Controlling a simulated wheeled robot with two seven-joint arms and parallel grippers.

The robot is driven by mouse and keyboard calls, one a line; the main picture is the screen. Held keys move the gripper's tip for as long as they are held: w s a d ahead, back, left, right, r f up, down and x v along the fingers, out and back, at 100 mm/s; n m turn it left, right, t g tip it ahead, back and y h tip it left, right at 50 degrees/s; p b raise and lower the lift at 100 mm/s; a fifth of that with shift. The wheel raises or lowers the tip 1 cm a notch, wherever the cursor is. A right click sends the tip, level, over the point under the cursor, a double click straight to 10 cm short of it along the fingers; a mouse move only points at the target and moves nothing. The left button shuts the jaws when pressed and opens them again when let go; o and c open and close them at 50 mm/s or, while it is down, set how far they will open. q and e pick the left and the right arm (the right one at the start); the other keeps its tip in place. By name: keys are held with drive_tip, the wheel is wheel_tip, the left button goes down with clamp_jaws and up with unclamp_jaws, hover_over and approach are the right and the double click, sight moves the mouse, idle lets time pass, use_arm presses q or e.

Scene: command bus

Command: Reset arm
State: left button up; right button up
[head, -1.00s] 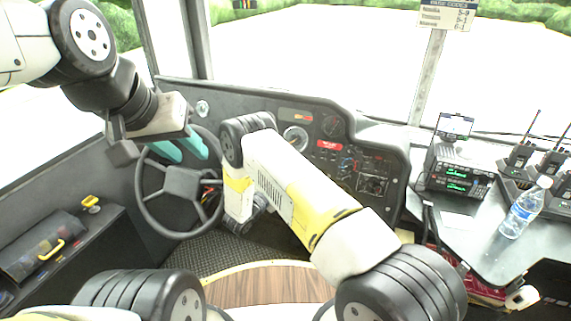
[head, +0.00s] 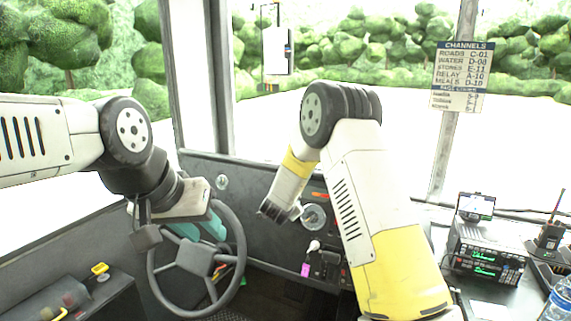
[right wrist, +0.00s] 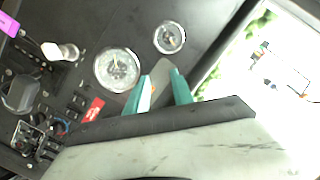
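My left gripper (head: 197,231), with two teal fingers set apart, is in front of the upper part of the steering wheel (head: 242,262) in the head view. It looks open and empty; I cannot tell whether it touches the rim. My right arm (head: 345,180) rises in the middle of the head view and bends down to the left toward the dashboard, its fingers hidden there.
The dashboard has a round gauge (head: 314,217), a white-knobbed lever (head: 314,245) and a pink tag (head: 305,270) close to my right wrist. A radio stack (head: 487,250), handheld radio (head: 550,236) and water bottle (head: 560,303) stand at right. A channels sign (head: 462,76) hangs on the window post.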

drive_tip(key=s+d+r+n+g+y, duration=0.3)
drive_tip(key=s+r+n+y, duration=0.35)
drive_tip(key=s+r, duration=1.1)
drive_tip(key=s+d+n+g+h, duration=0.1)
drive_tip(key=s+d, duration=0.3)
drive_tip(key=s, duration=0.9)
drive_tip(key=s+d+n+g, duration=0.3)
drive_tip(key=s+d+n, duration=0.1)
drive_tip(key=s, duration=0.9)
drive_tip(key=shift+s+d+r+h, duration=0.15)
drive_tip(key=shift+s+d+h, duration=0.1)
drive_tip(key=shift+d+h, duration=0.15)
drive_tip(key=shift+n, duration=0.25)
drive_tip(key=shift+c, duration=0.4)
